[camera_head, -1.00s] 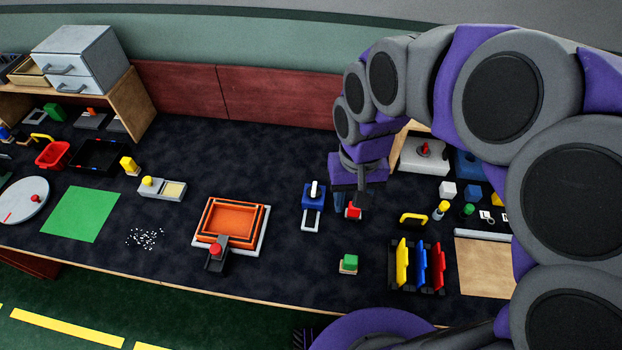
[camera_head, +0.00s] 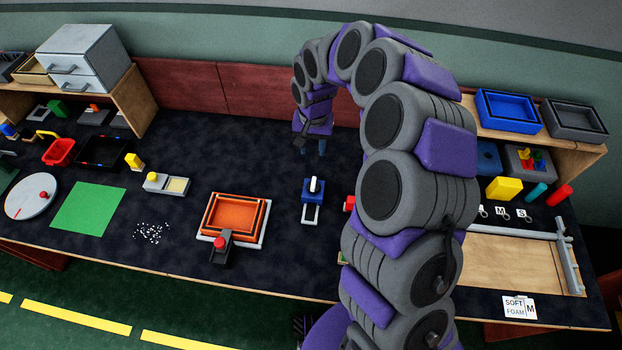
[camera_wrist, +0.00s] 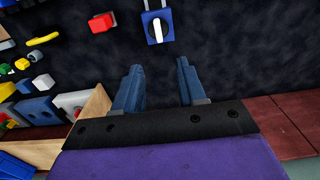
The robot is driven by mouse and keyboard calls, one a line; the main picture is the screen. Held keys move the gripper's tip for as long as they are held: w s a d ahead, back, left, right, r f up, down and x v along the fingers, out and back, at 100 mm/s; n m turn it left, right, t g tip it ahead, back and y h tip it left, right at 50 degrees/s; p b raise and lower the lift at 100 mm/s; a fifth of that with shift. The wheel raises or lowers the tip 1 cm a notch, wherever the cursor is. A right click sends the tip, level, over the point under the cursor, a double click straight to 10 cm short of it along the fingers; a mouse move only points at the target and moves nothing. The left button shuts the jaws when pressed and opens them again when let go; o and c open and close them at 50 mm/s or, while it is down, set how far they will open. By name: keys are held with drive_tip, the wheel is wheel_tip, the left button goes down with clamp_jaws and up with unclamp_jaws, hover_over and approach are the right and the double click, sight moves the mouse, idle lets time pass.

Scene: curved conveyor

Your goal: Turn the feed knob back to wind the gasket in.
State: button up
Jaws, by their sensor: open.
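The feed unit is a small blue block (camera_head: 313,197) with a white bar-shaped knob (camera_head: 315,185) on top. A pale grey U-shaped strip (camera_head: 310,215), which looks like the gasket, sticks out of its near side. In the wrist view the blue block (camera_wrist: 151,40) and the white knob (camera_wrist: 157,28) are just beyond the fingertips, with the strip cut off at the top edge. My gripper (camera_wrist: 158,68) is open and empty, its two blue fingers spread apart. In the head view my gripper (camera_head: 311,148) hangs behind the block, apart from it.
A red block (camera_head: 349,203) lies to the right, partly hidden by my arm; it also shows in the wrist view (camera_wrist: 101,22). An orange tray (camera_head: 235,216) stands to the left. Dark tabletop around the feed unit is clear. A wooden shelf (camera_wrist: 84,118) is at lower left in the wrist view.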

wheel_tip(320, 180, down, 3)
drive_tip(key=d, duration=0.1)
drive_tip(key=b, duration=0.2)
hover_over(313, 182)
drive_tip(key=f, duration=0.8)
drive_tip(key=shift+a+f, duration=0.35)
drive_tip(key=f, duration=0.2)
drive_tip(key=d+f+b, duration=0.1)
drive_tip(key=f, duration=0.1)
drive_tip(key=shift+d+f, duration=0.2)
drive_tip(key=shift+f, duration=0.2)
drive_tip(key=shift+a+f, duration=0.1)
drive_tip(key=shift+f, duration=0.3)
drive_tip(key=shift+a, duration=0.4)
drive_tip(key=shift+d, duration=0.3)
drive_tip(key=c, duration=0.6)
drive_tip(key=shift+a, duration=0.1)
clamp_jaws()
